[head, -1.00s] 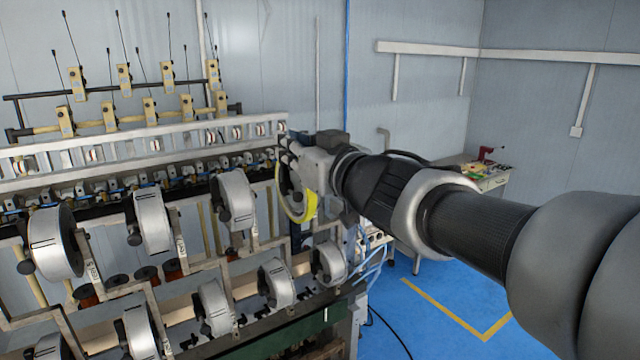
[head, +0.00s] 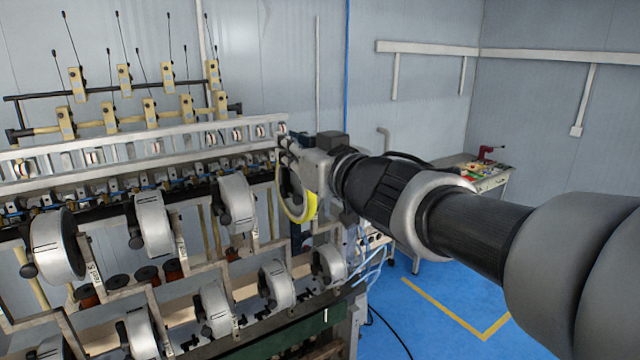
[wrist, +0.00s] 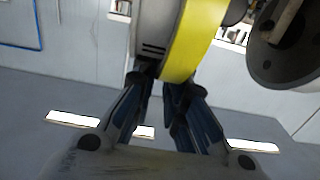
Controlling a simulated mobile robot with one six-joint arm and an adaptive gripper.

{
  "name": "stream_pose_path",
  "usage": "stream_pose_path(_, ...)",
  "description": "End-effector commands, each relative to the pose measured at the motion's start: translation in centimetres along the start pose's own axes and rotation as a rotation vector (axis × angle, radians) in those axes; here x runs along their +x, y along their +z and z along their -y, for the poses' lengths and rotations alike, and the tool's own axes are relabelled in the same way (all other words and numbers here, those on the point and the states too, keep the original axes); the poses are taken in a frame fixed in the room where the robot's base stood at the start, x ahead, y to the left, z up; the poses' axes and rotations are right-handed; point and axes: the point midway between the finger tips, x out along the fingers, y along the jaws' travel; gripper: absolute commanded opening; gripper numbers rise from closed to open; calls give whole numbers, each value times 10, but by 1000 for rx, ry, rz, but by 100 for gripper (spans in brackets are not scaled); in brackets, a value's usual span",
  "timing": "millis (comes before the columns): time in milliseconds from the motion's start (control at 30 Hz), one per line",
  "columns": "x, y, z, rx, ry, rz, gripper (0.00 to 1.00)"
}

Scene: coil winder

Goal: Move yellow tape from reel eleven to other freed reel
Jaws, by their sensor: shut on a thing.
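The yellow tape (wrist: 194,45) is a roll held between the fingers of my gripper (wrist: 160,88) in the wrist view. My gripper is shut on its rim, with a white reel side showing left of the yellow band. In the head view the yellow tape (head: 299,213) hangs at the right end of the winder's upper row, partly hidden by my gripper. Whether it is on a reel's axle or clear of it cannot be told. Several silver reels, such as one in the upper row (head: 238,203) and one in the lower row (head: 328,266), are on the frame.
A grey reel disc (wrist: 290,45) is close to the right of the tape in the wrist view. The winder's white rail (head: 140,147) runs behind the reels. A side table (head: 490,181) stands at the back right. The blue floor (head: 450,300) is clear.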

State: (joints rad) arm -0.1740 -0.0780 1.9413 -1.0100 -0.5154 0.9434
Motion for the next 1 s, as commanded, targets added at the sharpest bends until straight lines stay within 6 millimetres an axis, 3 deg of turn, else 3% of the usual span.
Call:
stream_pose_path(367,0,0,1,0,-1,-1,0)
stream_pose_path(1000,0,0,26,0,-2,-2,0)
